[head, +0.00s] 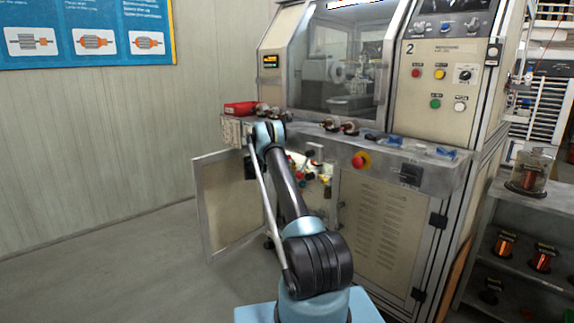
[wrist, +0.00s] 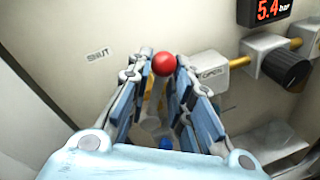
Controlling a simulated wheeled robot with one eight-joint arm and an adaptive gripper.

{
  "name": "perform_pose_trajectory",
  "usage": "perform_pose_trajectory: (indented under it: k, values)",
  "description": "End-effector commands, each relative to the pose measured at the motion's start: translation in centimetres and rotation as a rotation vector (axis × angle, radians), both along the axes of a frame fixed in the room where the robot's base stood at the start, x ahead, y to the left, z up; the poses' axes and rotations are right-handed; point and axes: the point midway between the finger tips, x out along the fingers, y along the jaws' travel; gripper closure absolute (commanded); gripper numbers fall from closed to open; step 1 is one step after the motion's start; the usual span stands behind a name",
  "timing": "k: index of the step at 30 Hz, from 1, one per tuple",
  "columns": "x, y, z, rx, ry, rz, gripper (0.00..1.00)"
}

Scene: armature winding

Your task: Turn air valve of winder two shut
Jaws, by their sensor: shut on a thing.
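Winder two (head: 385,210), marked "2", stands ahead with its lower left cabinet door (head: 228,203) swung open. In the wrist view, the air valve's red ball knob (wrist: 164,63) sits between the fingertips of my gripper (wrist: 161,74). The gripper is shut on this valve handle. The handle points up in the picture, between a "SHUT" label (wrist: 98,54) on the left and an "OPEN" label (wrist: 213,73) on the right. The valve body is largely hidden by the fingers. In the head view my arm reaches to the open cabinet, and my gripper is hidden.
A display (wrist: 267,10) reads 5.4 bar, above a black knob (wrist: 286,68) on brass piping to the right of the handle. A red emergency button (head: 361,160) is on the winder's front. A shelf with copper spools (head: 541,258) stands at the right.

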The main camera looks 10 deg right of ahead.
Motion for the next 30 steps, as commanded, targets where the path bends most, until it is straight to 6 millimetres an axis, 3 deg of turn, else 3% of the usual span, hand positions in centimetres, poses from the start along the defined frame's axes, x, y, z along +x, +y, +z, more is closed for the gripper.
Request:
perform_pose_trajectory:
  k: [1, 2, 3, 4, 20, 30]
  values:
    - [0.0, -0.4, 0.2, -0.002, -0.001, -0.004, 1.00]
    - [0.0, -0.3, 0.2, -0.003, -0.001, -0.003, 0.75]
    - [0.0, -0.2, 0.2, -0.002, -0.001, -0.002, 0.66]
    - [0.0, -0.1, 0.1, -0.003, -0.001, -0.001, 0.65]
    - [-0.2, 1.5, 0.1, 0.000, -0.001, 0.005, 0.65]
    - [-1.7, 5.7, 0.5, 0.000, 0.000, 0.007, 0.65]
